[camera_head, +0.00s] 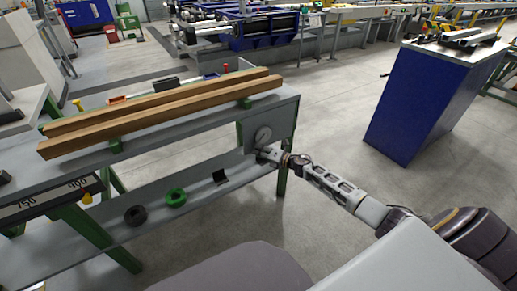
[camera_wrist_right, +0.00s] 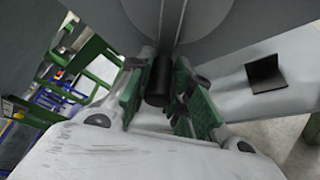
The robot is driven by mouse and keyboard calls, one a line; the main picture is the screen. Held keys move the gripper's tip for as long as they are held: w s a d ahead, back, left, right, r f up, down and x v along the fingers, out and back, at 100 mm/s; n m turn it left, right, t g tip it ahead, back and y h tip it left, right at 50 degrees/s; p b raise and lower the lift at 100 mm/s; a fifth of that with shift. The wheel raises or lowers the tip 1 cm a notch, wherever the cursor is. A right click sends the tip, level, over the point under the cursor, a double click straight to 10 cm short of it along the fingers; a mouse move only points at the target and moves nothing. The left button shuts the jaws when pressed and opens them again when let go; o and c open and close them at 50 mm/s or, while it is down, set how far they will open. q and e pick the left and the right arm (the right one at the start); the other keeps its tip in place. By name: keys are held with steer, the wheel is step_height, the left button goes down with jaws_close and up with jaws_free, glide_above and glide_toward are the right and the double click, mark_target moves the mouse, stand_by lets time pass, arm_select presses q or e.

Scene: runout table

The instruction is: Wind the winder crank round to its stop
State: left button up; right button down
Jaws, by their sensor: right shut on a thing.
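The winder (camera_head: 263,136) is a grey disc on a plate at the right end of the runout table. My right gripper (camera_head: 264,152) is at the disc's lower edge. In the right wrist view my right gripper (camera_wrist_right: 160,95) has its green-padded fingers on either side of the dark cylindrical crank handle (camera_wrist_right: 158,80), shut on it. The large grey disc (camera_wrist_right: 190,20) fills the top of that view. Much of the crank is hidden by the gripper in the head view. My left gripper is not in view.
The runout table (camera_head: 190,137) carries two long wooden beams (camera_head: 170,105). Its lower shelf (camera_head: 200,197) holds a green ring (camera_head: 175,197), a dark ring (camera_head: 135,215) and a black bracket (camera_head: 220,177). A blue cabinet (camera_head: 420,105) stands right, with clear floor between.

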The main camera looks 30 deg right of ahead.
arm_select(q)
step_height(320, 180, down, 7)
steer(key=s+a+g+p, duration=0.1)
steer(key=p, duration=0.4)
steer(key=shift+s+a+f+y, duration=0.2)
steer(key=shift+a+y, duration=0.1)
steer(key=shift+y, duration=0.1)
arm_select(e)
steer(key=shift+w+d+f+n+g+h, duration=0.15)
steer(key=shift+d+f+n+h, duration=0.15)
steer(key=shift+d+n+h, duration=0.5)
steer(key=shift+s+d+f+n+g+h, duration=0.1)
steer(key=shift+d+f+n+h, duration=0.3)
steer(key=shift+n, duration=0.75)
steer(key=shift+w+d+f+n+g+h, duration=0.1)
steer(key=shift+d+f+n+g+h, duration=0.1)
steer(key=shift+d+n+h, duration=0.65)
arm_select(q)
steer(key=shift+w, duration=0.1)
arm_select(e)
steer(key=shift+a, duration=0.15)
steer(key=c, duration=1.3)
jaws_free()
steer(key=shift+y, duration=0.25)
steer(key=shift+o, duration=0.2)
